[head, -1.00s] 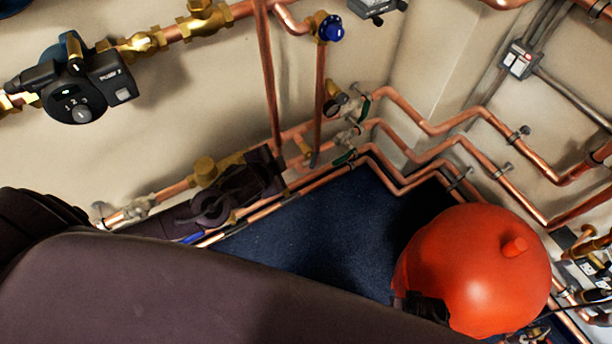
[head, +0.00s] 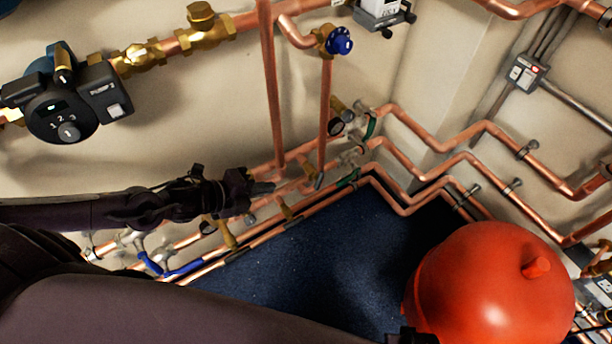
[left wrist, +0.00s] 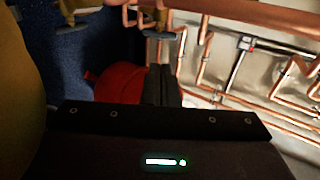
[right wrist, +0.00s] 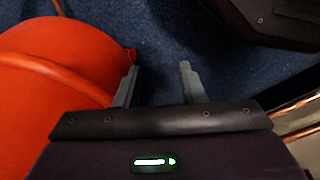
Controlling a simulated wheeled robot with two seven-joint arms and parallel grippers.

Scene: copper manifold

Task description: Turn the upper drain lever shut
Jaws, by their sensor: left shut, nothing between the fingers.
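In the head view, small valves sit where the wall pipes meet the corner. One has a green lever (head: 371,126) on the upper pipe, and another green lever (head: 347,179) is lower down; I cannot tell which one is the drain lever. My left gripper (head: 264,188) is shut and empty, in front of the pipes and left of these levers, apart from them. In the left wrist view its dark fingers (left wrist: 162,86) are together, below a brass valve with a grey-green handle (left wrist: 160,35). My right gripper (right wrist: 157,84) is open and empty beside the red tank.
A round red tank (head: 492,285) stands at the lower right on dark blue floor (head: 300,262). Blue levers (head: 185,268) sit on the low pipes at left. A pump (head: 60,110) and a blue knob (head: 340,41) are above. Copper pipes run close along both walls.

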